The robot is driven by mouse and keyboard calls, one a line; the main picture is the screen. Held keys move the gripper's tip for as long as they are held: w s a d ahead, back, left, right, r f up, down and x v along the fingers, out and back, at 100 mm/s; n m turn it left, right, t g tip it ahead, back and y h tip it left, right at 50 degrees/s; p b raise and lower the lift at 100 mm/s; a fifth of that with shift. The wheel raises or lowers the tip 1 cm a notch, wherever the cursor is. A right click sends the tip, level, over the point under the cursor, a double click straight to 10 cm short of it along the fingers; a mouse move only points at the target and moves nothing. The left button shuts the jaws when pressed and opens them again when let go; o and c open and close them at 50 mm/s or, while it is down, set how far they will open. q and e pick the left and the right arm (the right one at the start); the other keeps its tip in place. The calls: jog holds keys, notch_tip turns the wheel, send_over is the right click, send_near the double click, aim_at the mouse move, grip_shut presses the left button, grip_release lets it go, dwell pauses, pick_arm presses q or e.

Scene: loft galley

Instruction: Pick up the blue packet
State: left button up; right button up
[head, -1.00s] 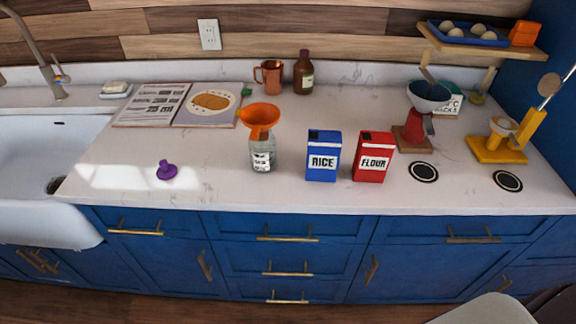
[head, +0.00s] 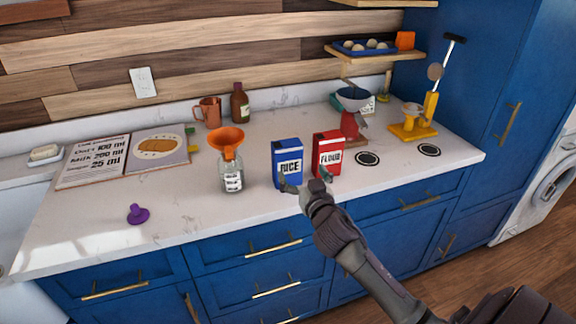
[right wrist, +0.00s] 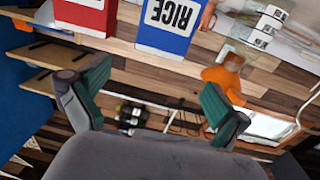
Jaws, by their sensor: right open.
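The blue packet (head: 287,152), labelled RICE, stands upright on the white counter. A red FLOUR packet (head: 327,150) stands close to its right. My right gripper (head: 305,180) is open and empty in front of the two packets, its fingers covering their lower parts in the head view. In the right wrist view the scene is upside down. There the blue packet (right wrist: 170,28) shows at the top, beyond the two spread green-padded fingers of the gripper (right wrist: 152,98), with nothing between them. My left gripper is not in view.
A glass jar (head: 232,177) with an orange funnel (head: 227,138) stands left of the blue packet. A purple stopper (head: 138,214) and an open book (head: 92,163) lie further left. A red grinder (head: 350,124) and yellow stand (head: 413,130) are at right. The front left counter is mostly clear.

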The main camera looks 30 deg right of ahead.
aim_at(290, 150)
jog(key=p+x, duration=0.1)
jog(key=x, duration=0.6)
jog(key=shift+w+a+r, duration=0.1)
jog(key=shift+w, duration=0.15)
jog(key=p+x, duration=0.2)
jog(key=x, duration=0.3)
jog(key=shift+r, duration=0.1)
jog(key=shift+w+d, duration=0.2)
jog(key=shift+w, duration=0.1)
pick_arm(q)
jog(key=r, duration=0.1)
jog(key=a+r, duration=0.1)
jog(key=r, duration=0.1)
pick_arm(e)
jog(key=shift+s, duration=0.1)
jog(key=shift+c, duration=0.2)
jog(key=c, duration=1.6)
